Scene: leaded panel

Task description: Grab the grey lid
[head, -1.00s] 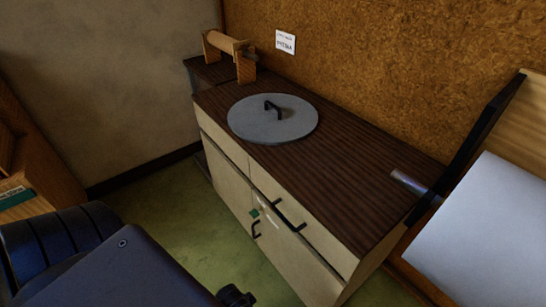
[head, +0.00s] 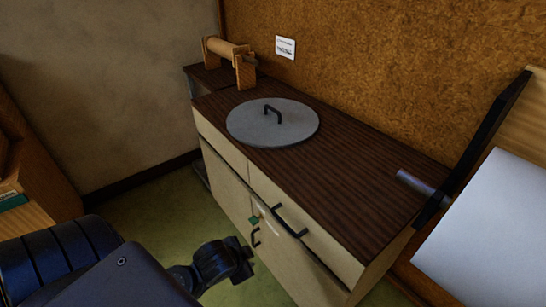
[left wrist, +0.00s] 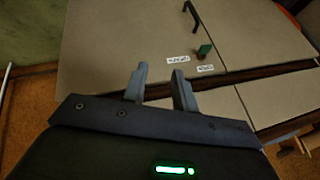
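The grey lid (head: 272,123) is a flat round disc with a dark arched handle (head: 272,112) on top. It lies on the dark wood-grain top of the cabinet, toward its far left end. My left gripper shows in the left wrist view (left wrist: 159,88), its two fingers apart with nothing between them, facing the cabinet doors. In the head view my left arm comes in at the lower left, its end (head: 238,262) low in front of the cabinet and well below the lid. My right gripper is not in view.
The cabinet (head: 345,180) has pale fronts with black handles. A wooden roller stand (head: 230,52) is behind the lid. A metal cylinder (head: 420,186) lies at the right end, near a dark upright panel edge and a white sheet (head: 490,230). The top between lid and cylinder is clear.

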